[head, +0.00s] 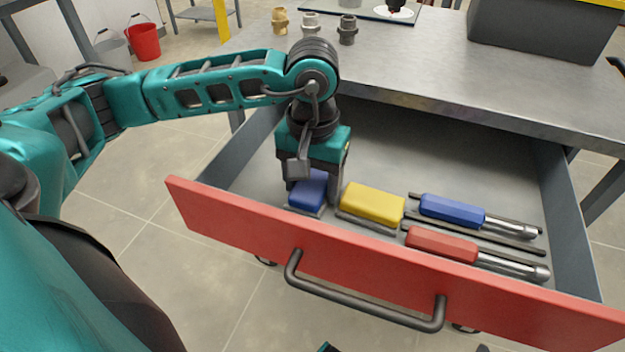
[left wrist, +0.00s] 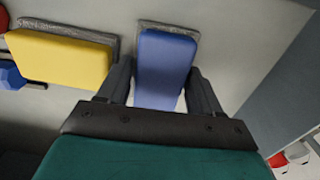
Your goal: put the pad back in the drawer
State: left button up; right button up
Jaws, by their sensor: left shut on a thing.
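The red-fronted drawer (head: 378,246) is pulled open below the workbench. A blue pad (head: 308,190) with a grey underside is inside the drawer at its left, near the front. My left gripper (head: 314,192) reaches down into the drawer with its fingers on either side of this pad, shut on it. The left wrist view shows the blue pad (left wrist: 163,62) between the two fingers (left wrist: 165,85). A yellow pad (head: 372,202) with a grey underside lies just right of it; it also shows in the left wrist view (left wrist: 60,58). My right gripper does not show.
A blue-handled tool (head: 453,211) and a red-handled tool (head: 443,245) lie at the drawer's right, beside dark strips. Several small fittings (head: 311,24) and a dark grey bin (head: 545,28) stand on the bench (head: 430,75). The drawer's rear floor is clear.

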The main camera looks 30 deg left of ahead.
aim_at(313, 181)
pick_arm(q)
jog(key=shift+f, duration=0.1)
jog(key=o, duration=0.6)
jog(key=shift+f, duration=0.1)
jog(key=o, duration=0.5)
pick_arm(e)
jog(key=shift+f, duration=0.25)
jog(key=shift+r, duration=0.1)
pick_arm(q)
jog(key=shift+r, duration=0.4)
jog(key=shift+r+p, duration=1.55)
jog(key=shift+r, duration=4.3)
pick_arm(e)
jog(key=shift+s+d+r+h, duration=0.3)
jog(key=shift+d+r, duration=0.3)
